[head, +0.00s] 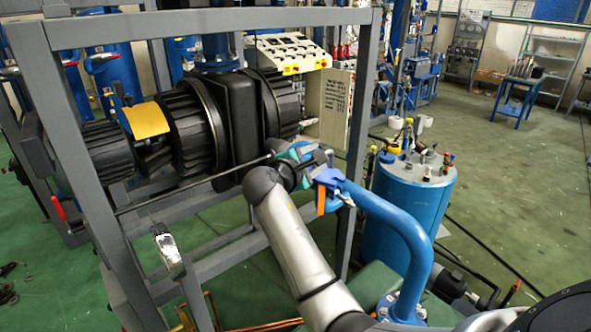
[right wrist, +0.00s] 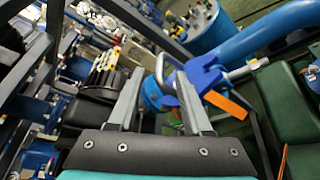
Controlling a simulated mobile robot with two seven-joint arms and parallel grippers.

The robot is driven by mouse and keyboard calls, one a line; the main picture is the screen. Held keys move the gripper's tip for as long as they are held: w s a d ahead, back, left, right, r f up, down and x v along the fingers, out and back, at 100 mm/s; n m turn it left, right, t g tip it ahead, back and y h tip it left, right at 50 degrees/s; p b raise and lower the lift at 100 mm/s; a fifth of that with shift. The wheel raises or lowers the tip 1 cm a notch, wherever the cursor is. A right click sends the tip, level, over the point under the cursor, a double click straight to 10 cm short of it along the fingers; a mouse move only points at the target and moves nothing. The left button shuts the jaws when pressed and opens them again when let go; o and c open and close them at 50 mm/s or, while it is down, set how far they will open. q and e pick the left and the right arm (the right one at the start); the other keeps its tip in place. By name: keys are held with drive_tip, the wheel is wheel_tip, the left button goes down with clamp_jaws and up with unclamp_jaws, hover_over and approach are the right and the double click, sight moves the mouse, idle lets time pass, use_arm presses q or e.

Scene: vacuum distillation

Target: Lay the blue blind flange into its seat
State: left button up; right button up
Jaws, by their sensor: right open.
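My right gripper (head: 322,158) is at the upper end of the thick blue pipe (head: 400,225). In the right wrist view its two fingers (right wrist: 159,75) are apart, with nothing clamped. A blue round part (right wrist: 153,94), which looks like the blind flange, shows between and beyond the fingers. A bent grey metal handle (right wrist: 162,66) shows by it; I cannot tell whether it lies between the fingertips. A blue clamp-like piece (right wrist: 205,78) with an orange strip (right wrist: 226,105) is right beside it, and also shows in the head view (head: 328,178). The seat cannot be made out. My left gripper is not seen.
A grey frame (head: 361,120) surrounds black ribbed pump housings (head: 195,125) left of my right arm. A blue tank (head: 412,195) with fittings on its lid stands behind the pipe. Open green floor (head: 510,175) lies to the right.

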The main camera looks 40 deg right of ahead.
drive_tip(key=b+v, duration=0.1)
drive_tip(key=v, duration=1)
drive_tip(key=shift+s+a, duration=0.2)
drive_tip(key=shift+a, duration=0.15)
